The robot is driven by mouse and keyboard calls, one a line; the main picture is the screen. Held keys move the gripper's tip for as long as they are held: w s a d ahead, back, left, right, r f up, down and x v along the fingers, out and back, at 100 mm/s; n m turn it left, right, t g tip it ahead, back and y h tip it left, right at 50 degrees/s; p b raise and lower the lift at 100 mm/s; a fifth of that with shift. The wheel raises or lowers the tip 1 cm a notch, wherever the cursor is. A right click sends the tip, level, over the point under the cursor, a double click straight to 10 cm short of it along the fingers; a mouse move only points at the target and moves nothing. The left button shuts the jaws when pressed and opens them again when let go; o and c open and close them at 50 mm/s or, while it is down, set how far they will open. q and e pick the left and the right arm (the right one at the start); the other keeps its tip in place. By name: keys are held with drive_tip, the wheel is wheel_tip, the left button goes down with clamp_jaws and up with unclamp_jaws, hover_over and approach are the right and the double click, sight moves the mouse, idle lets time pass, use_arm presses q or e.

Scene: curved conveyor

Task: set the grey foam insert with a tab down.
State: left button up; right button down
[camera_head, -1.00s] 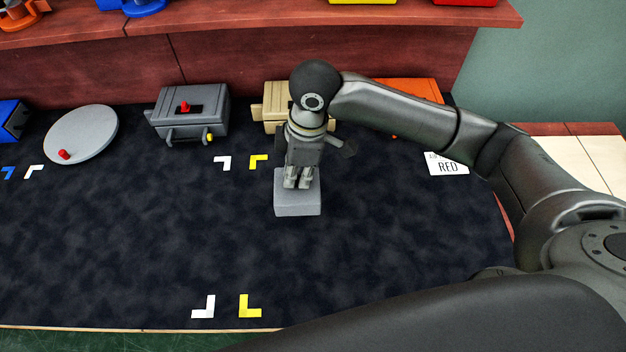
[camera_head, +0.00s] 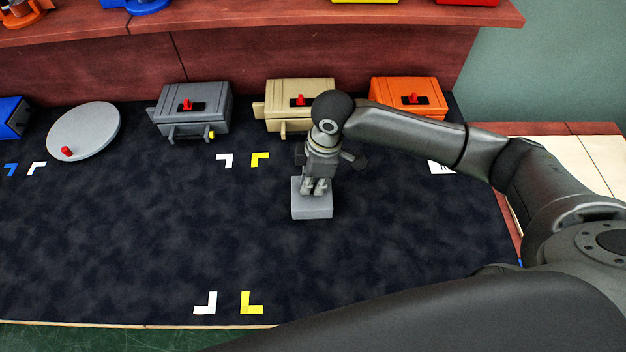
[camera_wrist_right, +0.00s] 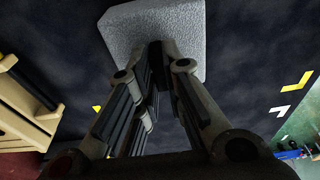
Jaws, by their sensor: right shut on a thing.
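The grey foam insert (camera_head: 312,211) is a light grey block below my right gripper (camera_head: 314,192) in the head view. The right gripper points down and its fingers are shut on the upper part of the insert. In the right wrist view the insert (camera_wrist_right: 187,22) shows at the fingertips (camera_wrist_right: 158,48), with a speckled foam surface. The tab is hidden between the fingers. I cannot tell whether the insert touches the dark mat (camera_head: 200,235) or hangs just above it. My left gripper is not in view.
Behind stand a grey box (camera_head: 192,112), a beige box (camera_head: 298,95) and an orange box (camera_head: 408,97), each with a red knob. A round grey disc (camera_head: 84,132) lies at left. White and yellow corner marks (camera_head: 251,303) are on the mat. The front middle is clear.

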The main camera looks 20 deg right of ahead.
drive_tip(key=c, duration=1.5)
unclamp_jaws()
drive_tip(key=r, duration=0.4)
drive_tip(key=d+r, duration=0.1)
drive_tip(key=r, duration=0.7)
drive_tip(key=shift+s+d, duration=0.3)
drive_tip(key=shift+d, duration=0.05)
